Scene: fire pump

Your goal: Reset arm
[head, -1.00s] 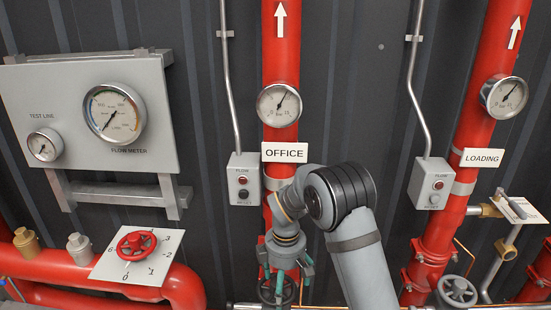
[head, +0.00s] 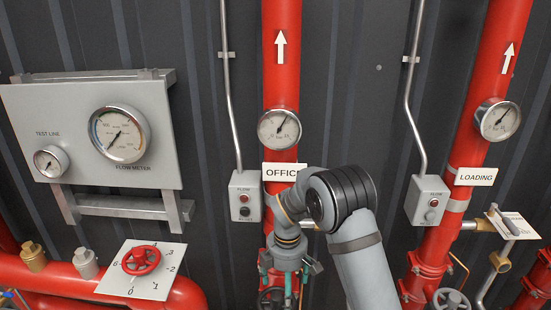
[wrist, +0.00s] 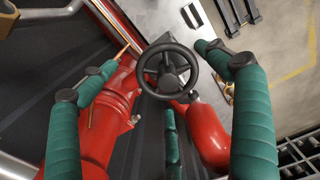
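My gripper (head: 289,274) points down in front of the red OFFICE pipe (head: 281,40), below its white sign. In the wrist view, the green padded fingers (wrist: 160,75) are spread wide apart and hold nothing. A black handwheel (wrist: 167,71) shows between and beyond the fingers, apart from them. In the head view, this dark handwheel (head: 272,299) sits low behind my gripper and is partly cut off by the bottom edge.
A red LOADING pipe (head: 480,110) with a gauge stands at the right. A grey gauge panel (head: 60,105) and a red handwheel (head: 141,260) on a numbered plate are at the left. Small FLOW/RESET boxes (head: 245,197) hang beside the pipes.

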